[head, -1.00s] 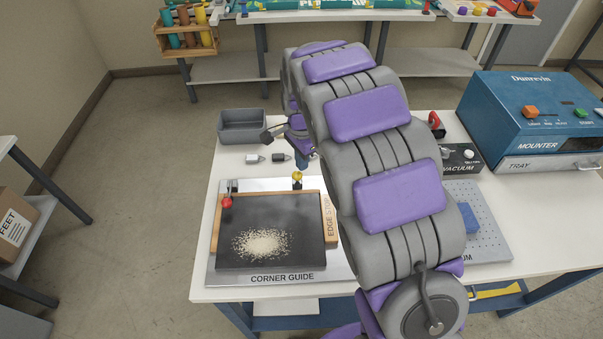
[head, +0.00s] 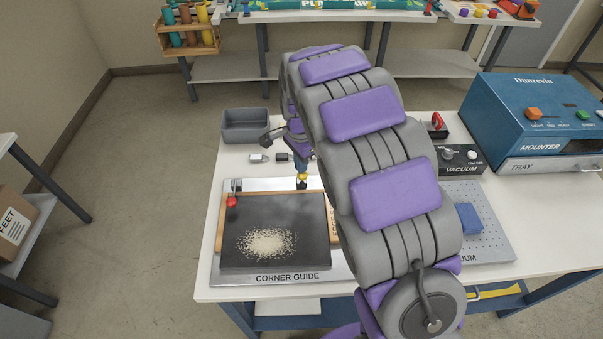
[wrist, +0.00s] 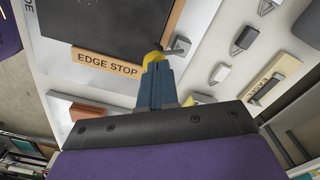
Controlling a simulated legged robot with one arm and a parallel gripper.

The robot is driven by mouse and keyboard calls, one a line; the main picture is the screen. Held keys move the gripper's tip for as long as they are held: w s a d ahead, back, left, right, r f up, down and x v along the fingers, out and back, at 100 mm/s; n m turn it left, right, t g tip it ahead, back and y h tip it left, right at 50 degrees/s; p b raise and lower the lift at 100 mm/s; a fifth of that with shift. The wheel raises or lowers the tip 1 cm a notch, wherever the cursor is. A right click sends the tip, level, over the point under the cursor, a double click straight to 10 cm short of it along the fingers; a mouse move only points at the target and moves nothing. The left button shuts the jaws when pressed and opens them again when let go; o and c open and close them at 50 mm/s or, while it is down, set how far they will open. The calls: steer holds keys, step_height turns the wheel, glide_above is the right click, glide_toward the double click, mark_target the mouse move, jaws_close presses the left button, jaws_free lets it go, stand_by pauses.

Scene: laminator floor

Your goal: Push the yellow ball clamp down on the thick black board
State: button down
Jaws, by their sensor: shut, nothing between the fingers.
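The thick black board (head: 246,220) lies flat in the corner guide (head: 330,278), with a pale speckled patch on its front half. The yellow ball clamp (head: 303,176) stands at the board's back right corner. It also shows in the wrist view (wrist: 152,58), directly past my fingertips. My gripper (wrist: 156,72) is shut and empty, with its tips at the yellow ball, overlapping it in view. I cannot tell whether they touch. In the head view my gripper (head: 302,168) is just above the ball and partly hidden by my arm. A red ball clamp (head: 231,202) is at the back left corner.
The wooden edge stop (wrist: 106,62) borders the board's right side. A grey bin (head: 245,125) and small blocks (head: 258,158) sit behind the guide. The vacuum box (head: 460,158), perforated plate (head: 490,220) and blue mounter (head: 530,110) are to the right.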

steer(key=shift+a, duration=0.25)
steer(key=shift+s+d+f, duration=0.35)
steer(key=shift+d, duration=0.1)
steer(key=shift+s+f, duration=0.45)
steer(key=shift+f, duration=0.15)
steer(key=shift+w+f, duration=0.25)
steer(key=shift+f, duration=0.05)
steer(key=shift+s+r, duration=0.15)
steer(key=shift+r, duration=0.1)
steer(key=shift+a+r, duration=0.1)
steer(key=shift+r, duration=0.45)
steer(key=shift+r+p, duration=1.85)
steer(key=shift+r, duration=1.5)
